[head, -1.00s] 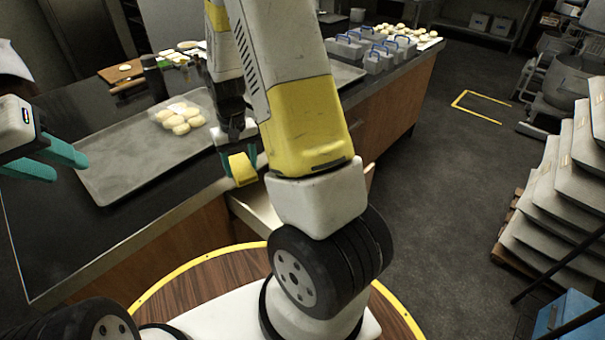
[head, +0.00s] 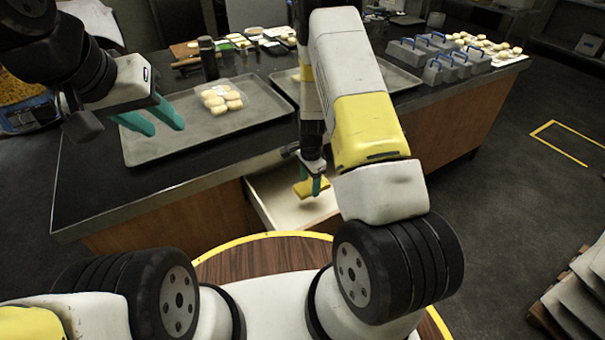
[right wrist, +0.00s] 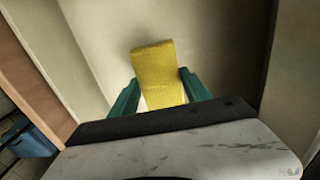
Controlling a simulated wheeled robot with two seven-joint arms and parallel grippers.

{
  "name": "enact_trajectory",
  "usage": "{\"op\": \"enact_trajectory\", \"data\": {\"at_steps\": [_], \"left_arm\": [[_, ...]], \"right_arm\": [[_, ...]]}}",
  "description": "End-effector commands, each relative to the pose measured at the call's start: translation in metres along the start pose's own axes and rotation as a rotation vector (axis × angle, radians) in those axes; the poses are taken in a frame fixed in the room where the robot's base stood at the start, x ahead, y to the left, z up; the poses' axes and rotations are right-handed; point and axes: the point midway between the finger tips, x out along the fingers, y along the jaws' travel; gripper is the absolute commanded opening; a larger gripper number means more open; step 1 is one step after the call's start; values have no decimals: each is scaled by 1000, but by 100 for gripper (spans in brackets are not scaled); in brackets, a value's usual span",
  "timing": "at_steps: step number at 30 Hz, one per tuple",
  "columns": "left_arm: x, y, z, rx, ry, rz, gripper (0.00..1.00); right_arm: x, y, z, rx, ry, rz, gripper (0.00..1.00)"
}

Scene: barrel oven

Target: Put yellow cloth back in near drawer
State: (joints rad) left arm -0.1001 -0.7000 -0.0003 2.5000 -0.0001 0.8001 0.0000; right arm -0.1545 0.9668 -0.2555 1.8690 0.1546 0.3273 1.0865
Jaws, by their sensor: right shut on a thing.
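The yellow cloth (head: 308,187) is in my right gripper (head: 313,184), which points down over the open near drawer (head: 284,209). In the right wrist view the folded yellow cloth (right wrist: 158,75) sits between the green fingers of my right gripper (right wrist: 158,92), with the pale drawer interior (right wrist: 105,35) behind it. Whether the cloth touches the drawer floor I cannot tell. My left gripper (head: 152,118) is open and empty above the left part of the near tray. My right arm hides part of the drawer's right side.
A grey tray (head: 150,145) with several pale dough pieces (head: 221,98) lies on the dark counter (head: 80,190). A dark cylinder (head: 208,58) stands behind it. Grey boxes with blue handles (head: 440,65) stand at the back right. Open floor (head: 500,190) lies to the right.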

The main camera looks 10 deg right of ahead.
Motion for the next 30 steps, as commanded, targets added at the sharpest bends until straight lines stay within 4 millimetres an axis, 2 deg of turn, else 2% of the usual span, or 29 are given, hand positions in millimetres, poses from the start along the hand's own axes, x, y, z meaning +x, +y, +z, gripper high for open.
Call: {"op": "enact_trajectory", "data": {"at_steps": [3,8,15,26,27,30], "left_arm": [[0,0,0,0,0,0,36],[0,0,0,0,0,0,36],[0,0,0,0,0,0,36],[0,0,0,0,0,0,36],[0,0,0,0,0,0,36],[0,0,0,0,0,0,36]], "right_arm": [[19,0,0,-1,0,0,10],[30,0,0,-2,0,0,10],[61,0,0,-3,0,1,10],[65,0,0,-3,0,-1,10],[65,-1,0,-3,0,-2,59],[65,-1,0,-3,0,-2,77]]}}
